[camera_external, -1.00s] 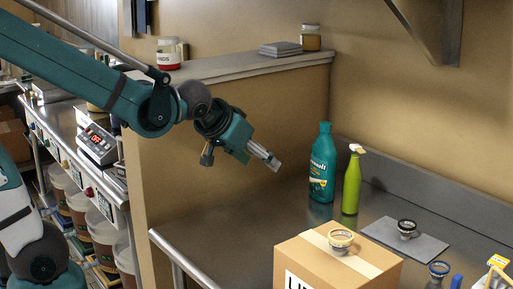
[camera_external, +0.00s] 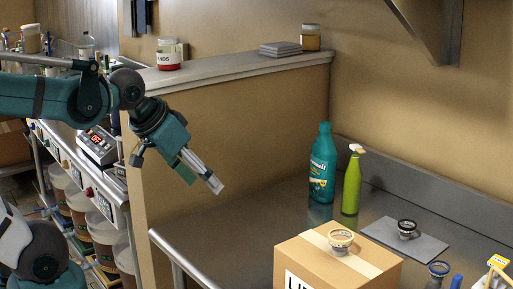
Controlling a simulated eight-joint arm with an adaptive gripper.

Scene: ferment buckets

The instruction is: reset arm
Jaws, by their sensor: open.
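My gripper (camera_external: 214,184) hangs at the end of my teal arm, in the air left of the metal counter (camera_external: 235,222) and in front of the tan partition. Its fingers point down and to the right. It is open, with nothing seen between the fingers. It is apart from every object on the counter.
The counter's left part is clear.

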